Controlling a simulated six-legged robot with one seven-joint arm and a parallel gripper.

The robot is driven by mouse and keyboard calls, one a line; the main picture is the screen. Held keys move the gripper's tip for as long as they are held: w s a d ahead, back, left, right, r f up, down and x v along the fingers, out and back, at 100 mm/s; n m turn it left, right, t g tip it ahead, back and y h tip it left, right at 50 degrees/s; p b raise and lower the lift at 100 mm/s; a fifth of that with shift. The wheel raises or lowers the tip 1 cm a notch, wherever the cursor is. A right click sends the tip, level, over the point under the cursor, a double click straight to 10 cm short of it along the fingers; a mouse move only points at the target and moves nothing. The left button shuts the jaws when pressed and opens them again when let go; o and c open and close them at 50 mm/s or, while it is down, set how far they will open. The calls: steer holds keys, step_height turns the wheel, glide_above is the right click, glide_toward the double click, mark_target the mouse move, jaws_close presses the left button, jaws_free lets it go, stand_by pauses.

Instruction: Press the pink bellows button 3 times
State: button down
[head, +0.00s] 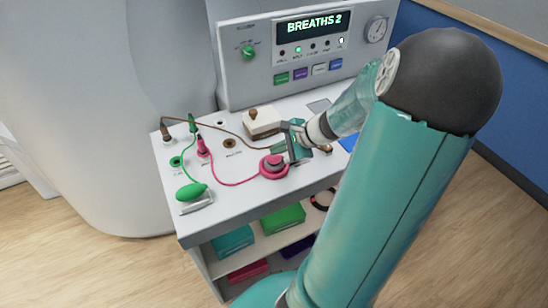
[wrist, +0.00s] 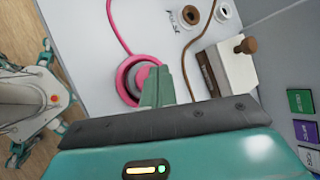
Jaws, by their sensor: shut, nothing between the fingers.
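I cannot tell whether the fingertips touch the button. The console display (head: 311,23) reads "BREATHS 2".
A green bulb (head: 191,191) on a green cord lies at the cart's front left. A cream box with a brown knob (head: 261,121) stands behind the button. The console (head: 235,75) with coloured keys rises at the back. Coloured boxes fill the shelves below.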

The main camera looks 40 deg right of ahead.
mark_target(278, 159)
steer(key=shift+f, duration=0.1)
steer(key=shift+f, duration=0.35)
steer(key=shift+f, duration=0.55)
stand_by(0.8)
steer(key=shift+r, duration=1)
steer(key=shift+r, duration=2.5)
